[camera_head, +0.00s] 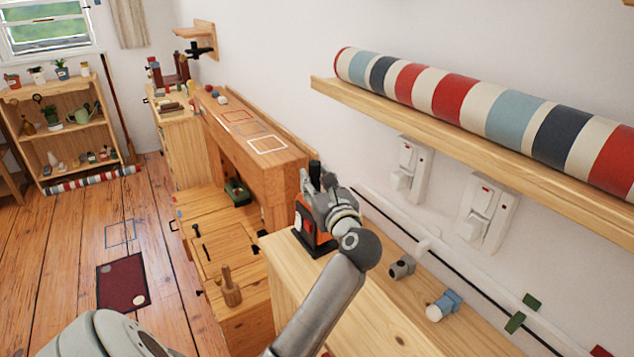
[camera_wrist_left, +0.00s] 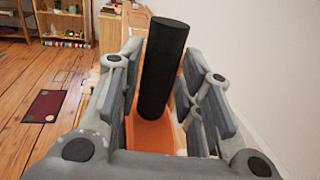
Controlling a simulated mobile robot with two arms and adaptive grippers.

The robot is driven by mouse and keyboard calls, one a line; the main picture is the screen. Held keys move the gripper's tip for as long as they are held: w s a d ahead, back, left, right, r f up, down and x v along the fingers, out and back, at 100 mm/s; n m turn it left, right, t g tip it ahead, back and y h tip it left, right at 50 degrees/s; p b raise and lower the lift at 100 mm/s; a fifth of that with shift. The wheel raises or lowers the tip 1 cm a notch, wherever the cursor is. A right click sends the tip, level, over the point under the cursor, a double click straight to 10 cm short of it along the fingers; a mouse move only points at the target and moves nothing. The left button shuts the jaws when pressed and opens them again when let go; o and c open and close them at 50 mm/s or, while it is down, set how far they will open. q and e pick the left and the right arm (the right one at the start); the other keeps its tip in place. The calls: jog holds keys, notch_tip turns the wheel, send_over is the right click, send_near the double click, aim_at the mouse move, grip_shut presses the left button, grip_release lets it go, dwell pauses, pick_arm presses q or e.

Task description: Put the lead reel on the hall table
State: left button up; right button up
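The orange and black object I take to be the lead reel (camera_head: 304,222) stands upright on a pale wooden top (camera_head: 385,315). My left gripper (camera_head: 318,183) is over it from above. In the left wrist view, a black cylinder (camera_wrist_left: 165,70), apparently its handle, rises between my left gripper's fingers (camera_wrist_left: 168,85), with its orange body (camera_wrist_left: 155,135) below. The fingers are apart, with a gap beside the cylinder. Part of the reel is hidden by the gripper. A long wooden table with coloured outlines (camera_head: 252,132), possibly the hall table, lies beyond. My right gripper is not in view.
A wall shelf (camera_head: 450,143) holding a striped roll (camera_head: 480,105) overhangs at the right. Small fittings (camera_head: 402,267) and a blue-white piece (camera_head: 443,306) lie on the pale top. Small items sit at the outlined table's far end; its outlined areas are clear.

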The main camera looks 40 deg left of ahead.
pick_arm(q)
jog(key=shift+o, duration=0.5)
jog(key=shift+d, duration=0.15)
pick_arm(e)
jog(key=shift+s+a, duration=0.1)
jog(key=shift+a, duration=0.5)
pick_arm(q)
jog(key=shift+r, duration=0.25)
jog(key=b+v, duration=0.2)
jog(key=v, duration=1)
jog(key=shift+f, duration=0.2)
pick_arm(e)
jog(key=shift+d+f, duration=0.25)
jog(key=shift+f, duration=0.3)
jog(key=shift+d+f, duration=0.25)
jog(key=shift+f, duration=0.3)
